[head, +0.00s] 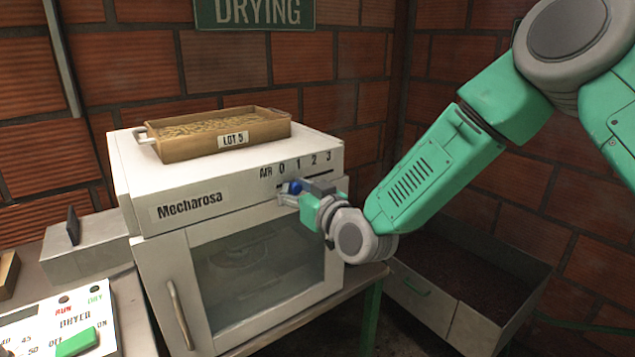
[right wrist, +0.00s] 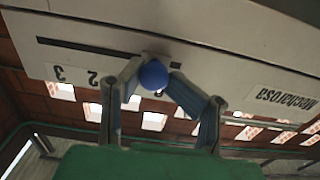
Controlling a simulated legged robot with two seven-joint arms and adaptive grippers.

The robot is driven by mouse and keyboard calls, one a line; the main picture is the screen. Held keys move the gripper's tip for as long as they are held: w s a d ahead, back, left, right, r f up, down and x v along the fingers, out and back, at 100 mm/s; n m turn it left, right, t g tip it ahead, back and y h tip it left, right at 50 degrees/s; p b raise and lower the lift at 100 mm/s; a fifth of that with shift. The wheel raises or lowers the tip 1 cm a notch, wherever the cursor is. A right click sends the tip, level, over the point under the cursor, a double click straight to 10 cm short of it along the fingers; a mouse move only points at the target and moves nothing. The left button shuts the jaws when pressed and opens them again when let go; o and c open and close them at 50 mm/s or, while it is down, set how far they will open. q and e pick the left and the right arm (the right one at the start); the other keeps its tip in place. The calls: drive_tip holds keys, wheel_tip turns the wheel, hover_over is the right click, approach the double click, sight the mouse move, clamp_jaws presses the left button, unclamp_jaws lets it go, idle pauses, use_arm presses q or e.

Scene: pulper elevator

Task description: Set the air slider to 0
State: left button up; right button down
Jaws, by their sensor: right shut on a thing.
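The air slider is a blue round knob (head: 296,188) on the front panel of the white Mecharosa dryer (head: 222,203). Its scale above reads AIR 0 1 2 3 (head: 298,164). In the head view the knob sits below the 0 and 1, toward the slot's 0 end. The right wrist view, upside down, shows the knob (right wrist: 153,75) at the end of the dark slot (right wrist: 85,50) away from the 3. My right gripper (head: 290,195) is shut on the knob, a fingertip on each side. The exact mark it stands at is partly hidden. My left gripper is out of view.
A wooden tray labelled LOT 5 (head: 221,133) sits on the dryer. A control panel with a green switch (head: 77,343) is at the lower left. A metal bin (head: 470,285) stands at the right, by brick walls.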

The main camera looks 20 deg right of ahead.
drive_tip(key=shift+s+a+f, duration=0.15)
drive_tip(key=shift+s+a, duration=0.05)
drive_tip(key=shift+a, duration=0.25)
drive_tip(key=shift+s+a+f, duration=0.15)
drive_tip(key=shift+s+a, duration=0.05)
drive_tip(key=shift+a, duration=0.2)
drive_tip(key=shift+w+d+f, duration=0.15)
drive_tip(key=shift+d, duration=0.4)
drive_tip(key=c, duration=1.3)
unclamp_jaws()
drive_tip(key=shift+c, duration=0.2)
drive_tip(key=shift+w+a, duration=0.15)
drive_tip(key=shift+a, duration=0.15)
drive_tip(key=shift+r, duration=0.2)
drive_tip(key=shift+s, duration=0.45)
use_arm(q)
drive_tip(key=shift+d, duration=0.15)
use_arm(e)
drive_tip(key=v, duration=1.1)
drive_tip(key=shift+d, duration=0.15)
